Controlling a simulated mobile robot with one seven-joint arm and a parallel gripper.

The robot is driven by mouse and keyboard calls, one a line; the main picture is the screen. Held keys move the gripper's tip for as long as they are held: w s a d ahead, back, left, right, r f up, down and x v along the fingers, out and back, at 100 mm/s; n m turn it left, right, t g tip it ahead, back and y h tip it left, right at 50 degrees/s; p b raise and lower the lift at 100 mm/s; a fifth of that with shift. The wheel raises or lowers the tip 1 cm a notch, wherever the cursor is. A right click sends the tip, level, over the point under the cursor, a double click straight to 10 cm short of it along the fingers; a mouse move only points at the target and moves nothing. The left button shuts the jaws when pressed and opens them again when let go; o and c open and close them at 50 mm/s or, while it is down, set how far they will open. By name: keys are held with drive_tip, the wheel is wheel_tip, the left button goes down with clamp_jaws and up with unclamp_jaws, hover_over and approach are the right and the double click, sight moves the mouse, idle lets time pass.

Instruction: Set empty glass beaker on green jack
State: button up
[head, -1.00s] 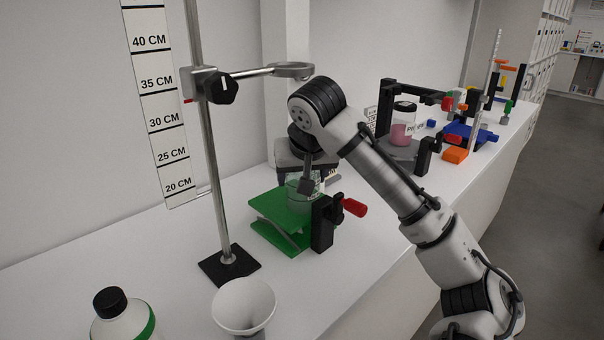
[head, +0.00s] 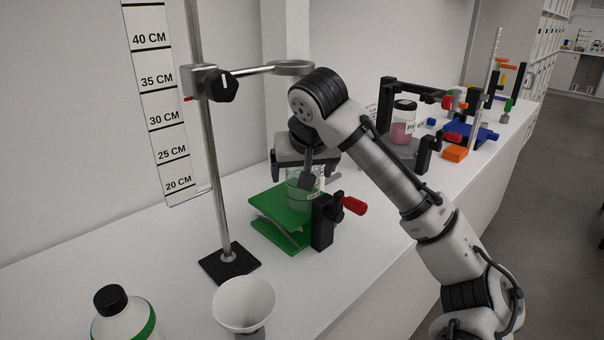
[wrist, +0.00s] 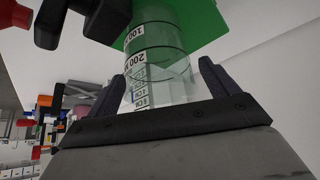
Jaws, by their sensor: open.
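The clear glass beaker (head: 300,198) stands upright on the top plate of the green jack (head: 266,204). In the wrist view the beaker (wrist: 158,50), with its printed volume marks, stands on the green plate (wrist: 208,18). It looks empty. My gripper (head: 304,180) is above the jack, pointing down at the beaker's upper part. In the wrist view my gripper (wrist: 163,74) is open, with one finger on each side of the beaker and small gaps showing. Part of the beaker is hidden behind a finger in the head view.
A ring stand (head: 222,180) rises left of the jack. The jack's black post and red knob (head: 354,205) are at its right. A white funnel (head: 244,304) and capped bottle (head: 124,318) stand in front. Another jack holds a pink-filled jar (head: 403,125) farther back.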

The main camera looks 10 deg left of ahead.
drive_tip(key=v, duration=1.1)
